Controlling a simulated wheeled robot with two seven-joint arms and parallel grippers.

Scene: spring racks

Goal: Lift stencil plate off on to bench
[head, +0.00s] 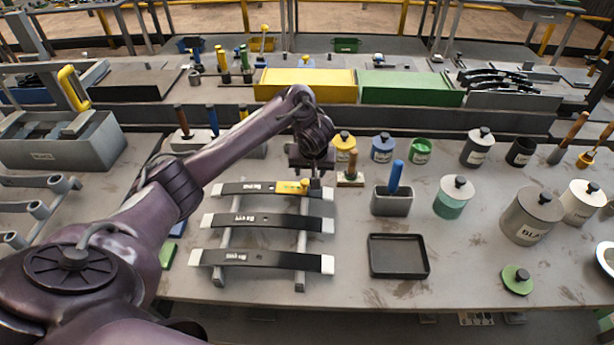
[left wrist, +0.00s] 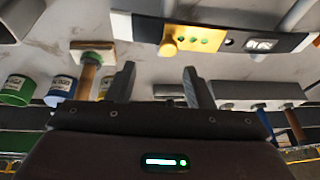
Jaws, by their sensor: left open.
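The yellow stencil plate (head: 290,186) lies on the farthest of the three dark leaf springs with white ends, near that spring's right end. My left gripper (head: 309,176) is above and just behind the right end of that spring. Its two fingers (left wrist: 159,72) are apart with nothing between them, and the knob is close beyond the tips. I cannot tell the exact height gap. My right gripper is not in view.
The springs lie across a grey rack (head: 301,240) on the bench. To the right are a grey box with a blue handle (head: 392,201), a black tray (head: 398,256) and paint pots. Bare bench (head: 355,225) lies between rack and tray.

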